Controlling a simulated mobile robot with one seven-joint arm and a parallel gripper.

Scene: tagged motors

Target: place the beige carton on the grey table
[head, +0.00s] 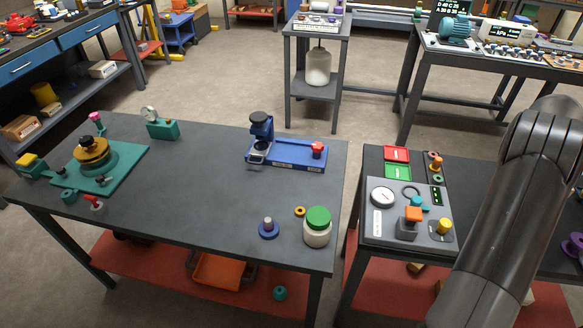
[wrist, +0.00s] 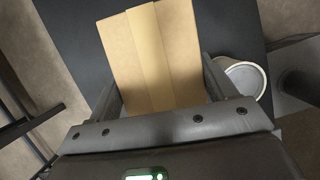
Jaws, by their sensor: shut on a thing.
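The beige carton (wrist: 155,55) shows in the wrist view, at the top middle. It has a paler strip of tape along its length. My gripper (wrist: 160,82) is shut on it, one finger on each side. A dark grey surface (wrist: 228,28) lies behind the carton; I cannot tell how far below it is or whether they touch. In the head view a large grey table (head: 205,200) stands in the left and middle. My gripper and the carton are out of the head view; my arm rises at the right.
In the wrist view a pale round container (wrist: 243,78) is close beside the right finger. In the head view the grey table bears a blue fixture (head: 295,153), a green-lidded jar (head: 317,232) and a teal plate (head: 120,165). Its middle is clear. A control panel (head: 385,225) is to the right.

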